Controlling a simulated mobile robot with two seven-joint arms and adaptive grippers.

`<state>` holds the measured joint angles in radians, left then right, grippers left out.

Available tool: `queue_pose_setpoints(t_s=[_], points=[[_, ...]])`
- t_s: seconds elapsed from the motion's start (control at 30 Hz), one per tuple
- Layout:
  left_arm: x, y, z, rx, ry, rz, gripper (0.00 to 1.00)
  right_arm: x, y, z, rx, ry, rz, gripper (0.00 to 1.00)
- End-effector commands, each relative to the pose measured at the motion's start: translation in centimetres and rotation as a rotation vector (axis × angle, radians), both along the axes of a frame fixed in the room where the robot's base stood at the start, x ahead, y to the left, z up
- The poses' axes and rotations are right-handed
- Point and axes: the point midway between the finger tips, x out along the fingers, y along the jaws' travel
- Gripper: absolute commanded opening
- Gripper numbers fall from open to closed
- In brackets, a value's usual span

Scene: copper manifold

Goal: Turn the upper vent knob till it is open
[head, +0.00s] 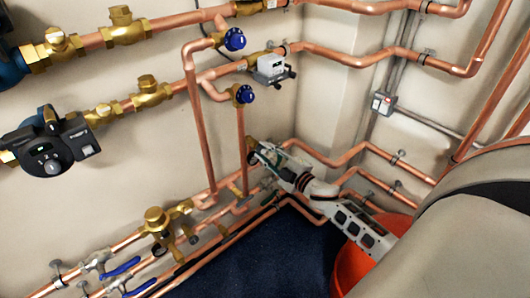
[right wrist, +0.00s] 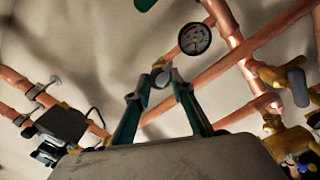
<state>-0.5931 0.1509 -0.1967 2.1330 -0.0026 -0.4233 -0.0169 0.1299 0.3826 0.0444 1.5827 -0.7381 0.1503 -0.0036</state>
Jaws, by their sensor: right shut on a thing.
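My right gripper (head: 258,153) reaches in from the right, low at the copper pipes near the wall corner. In the right wrist view its two fingers (right wrist: 161,82) close in on a small grey round knob (right wrist: 161,78), which sits between the fingertips in front of a copper pipe. In the head view the gripper hides this knob. I cannot tell from the frames whether it is the upper vent knob or how far it is turned. My left gripper is not in view.
Two blue round handles (head: 235,39) (head: 243,94) sit on the pipes above. A pressure gauge (right wrist: 195,38) is close to the fingers. Copper pipes (head: 200,130) and brass valves (head: 155,218) crowd the left. An orange-red bucket (head: 350,268) stands below my right arm on dark blue floor (head: 270,255).

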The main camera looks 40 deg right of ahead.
Motion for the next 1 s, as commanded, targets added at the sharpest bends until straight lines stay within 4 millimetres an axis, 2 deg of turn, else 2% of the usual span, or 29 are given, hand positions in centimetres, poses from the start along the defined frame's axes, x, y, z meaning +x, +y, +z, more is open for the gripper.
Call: queue_pose_setpoints(t_s=[0.33, 0.6, 1.0], points=[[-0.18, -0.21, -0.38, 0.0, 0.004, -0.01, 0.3, -0.04, 0.04, -0.28, -0.326, -0.024, 0.001, 0.02], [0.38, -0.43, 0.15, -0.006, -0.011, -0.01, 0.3, -0.06, 0.03, -0.35, -0.569, -0.042, 0.001, 0.02], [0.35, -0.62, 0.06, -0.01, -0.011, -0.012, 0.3, -0.04, 0.03, -0.29, -0.804, -0.062, 0.002, 0.02]])
